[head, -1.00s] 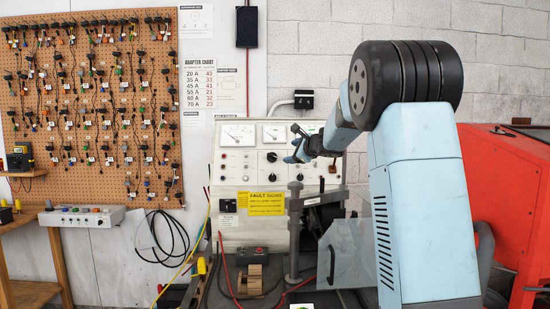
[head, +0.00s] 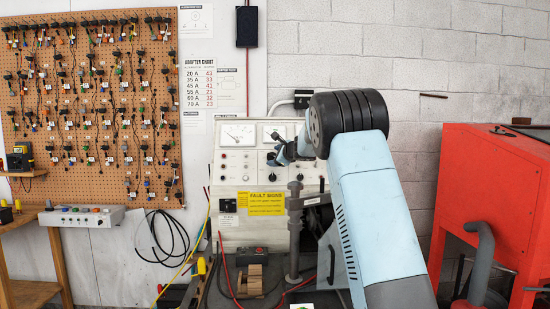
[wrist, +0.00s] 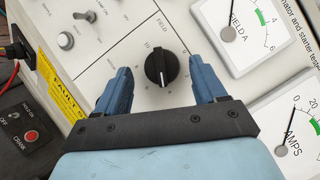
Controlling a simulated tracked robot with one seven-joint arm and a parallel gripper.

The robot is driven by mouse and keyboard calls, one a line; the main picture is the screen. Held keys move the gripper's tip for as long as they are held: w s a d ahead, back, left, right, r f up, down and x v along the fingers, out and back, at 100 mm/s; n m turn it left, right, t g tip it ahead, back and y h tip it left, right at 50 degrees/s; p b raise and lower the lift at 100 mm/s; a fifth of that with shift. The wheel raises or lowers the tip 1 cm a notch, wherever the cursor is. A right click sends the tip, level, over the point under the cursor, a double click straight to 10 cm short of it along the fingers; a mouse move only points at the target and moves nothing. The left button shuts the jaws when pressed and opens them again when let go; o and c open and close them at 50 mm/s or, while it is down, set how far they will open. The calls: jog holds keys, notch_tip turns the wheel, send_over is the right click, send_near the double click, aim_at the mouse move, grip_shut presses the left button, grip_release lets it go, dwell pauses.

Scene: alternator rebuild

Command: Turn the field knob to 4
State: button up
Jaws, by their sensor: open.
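The field knob (wrist: 161,67) is black and round, with a white pointer line toward the bottom of the wrist view. It sits under the word FIELD on a pale panel, inside a ring of small numbers. I can read 10 at its upper left; which number the pointer marks is too small to tell. My gripper (wrist: 160,76) is open, one blue finger on each side of the knob, with a visible gap on both sides. In the head view my gripper (head: 276,154) is at the test bench (head: 232,178) and seems to hide the knob.
A FIELD A gauge (wrist: 243,28) and an AMPS gauge (wrist: 298,135) lie right of the knob in the wrist view. A toggle switch (wrist: 84,16) and a small grey knob (wrist: 66,41) lie left. A red cabinet (head: 490,190) stands right of my arm.

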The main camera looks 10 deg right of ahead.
jog(key=shift+w+a, duration=0.1)
jog(key=shift+w, duration=0.2)
jog(key=shift+f, duration=0.1)
jog(key=c, duration=1)
jog(key=shift+n+g, duration=0.3)
jog(key=shift+n, duration=0.5)
jog(key=o, duration=1)
